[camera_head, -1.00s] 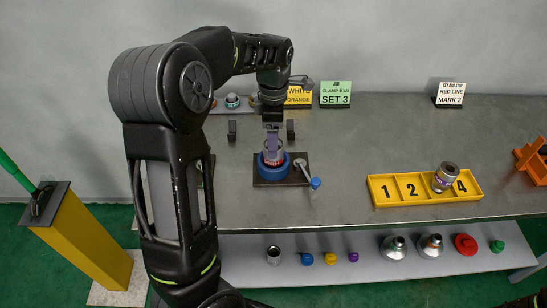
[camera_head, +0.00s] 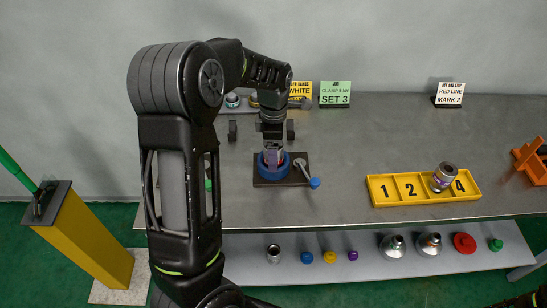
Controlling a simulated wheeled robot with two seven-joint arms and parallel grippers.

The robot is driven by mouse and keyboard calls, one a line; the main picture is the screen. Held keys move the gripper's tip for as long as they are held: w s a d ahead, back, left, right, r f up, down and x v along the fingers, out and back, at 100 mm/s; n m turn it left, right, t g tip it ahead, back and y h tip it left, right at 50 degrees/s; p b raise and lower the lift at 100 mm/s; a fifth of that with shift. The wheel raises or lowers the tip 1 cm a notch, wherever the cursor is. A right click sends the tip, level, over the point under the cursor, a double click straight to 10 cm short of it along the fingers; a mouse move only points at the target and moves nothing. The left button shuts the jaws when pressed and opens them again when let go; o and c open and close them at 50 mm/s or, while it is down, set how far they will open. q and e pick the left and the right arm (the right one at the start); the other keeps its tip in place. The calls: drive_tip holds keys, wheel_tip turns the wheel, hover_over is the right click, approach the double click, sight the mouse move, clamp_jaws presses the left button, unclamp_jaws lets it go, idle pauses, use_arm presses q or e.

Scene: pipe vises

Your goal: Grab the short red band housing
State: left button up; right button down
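The blue round vise (camera_head: 262,172) sits on a dark plate on the bench, with a blue-tipped handle (camera_head: 313,182) at its right. My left gripper (camera_head: 273,160) points straight down into the vise opening. A housing with a reddish band is in the vise, mostly hidden now by the gripper; only slivers of it show beside the fingers. The fingers are around or against it; whether they are closed on it I cannot tell. A silver housing with a purple band (camera_head: 442,178) stands in the yellow numbered tray (camera_head: 425,200).
Two dark posts (camera_head: 232,130) stand behind the vise. Signs reading SET 3 (camera_head: 335,94) and RED LINE MARK 2 (camera_head: 449,94) stand at the back. An orange stand (camera_head: 530,162) is at right. A lower shelf (camera_head: 330,272) holds several small parts. The bench between vise and tray is clear.

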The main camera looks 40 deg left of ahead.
use_arm(q)
drive_tip(key=shift+c, duration=0.4)
clamp_jaws()
idle(0.4)
